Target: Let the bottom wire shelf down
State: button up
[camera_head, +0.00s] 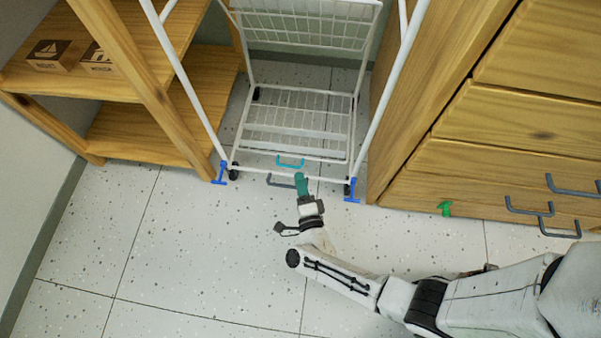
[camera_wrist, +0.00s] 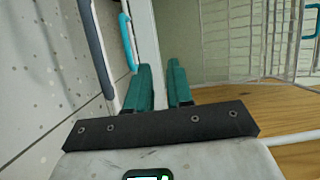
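A white wire rack (camera_head: 183,75) stands between wooden furniture. Its bottom wire shelf (camera_head: 290,131) lies low in the frame, with a teal handle (camera_head: 290,163) at its front; a grey handle (camera_head: 280,182) is just below. My gripper (camera_head: 302,180) is at the rack's front, right of both handles. In the wrist view, my gripper's two teal fingers (camera_wrist: 160,68) stand apart. A white bar (camera_wrist: 146,30) runs between or behind them; I cannot tell which. The teal handle (camera_wrist: 127,42) and grey handle (camera_wrist: 96,45) are left of the fingers, apart from them.
An upper wire shelf (camera_head: 305,25) is in the rack. A wooden shelf unit (camera_head: 150,135) with boxes (camera_head: 55,55) stands left, a wooden drawer unit (camera_head: 500,165) right. Blue fittings (camera_head: 219,173) (camera_head: 352,190) mark the rack's front corners. The floor (camera_head: 190,240) in front is clear.

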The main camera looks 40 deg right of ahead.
jog(key=p+v, duration=0.1)
jog(key=v, duration=1)
jog(key=shift+w, duration=0.1)
jog(key=w+a+r+n+g+y+p, duration=0.3)
jog(key=w+a+r+n+y, duration=0.65)
jog(key=n+y, duration=0.55)
jog(key=s+d+r+n+g+h+p, duration=0.1)
jog(key=s+d+r+n+g+h, duration=0.25)
jog(key=s+d+r+g, duration=0.35)
jog(key=s+d+r+n+g+h+p, duration=0.1)
jog(key=s+d+r+n+g+h, duration=0.25)
jog(key=s+d, duration=0.65)
notch_tip(320, 180, up, 38)
jog(key=n+g+y+p, duration=0.1)
jog(key=p, duration=3.6)
jog(key=shift+s+n+p, duration=0.3)
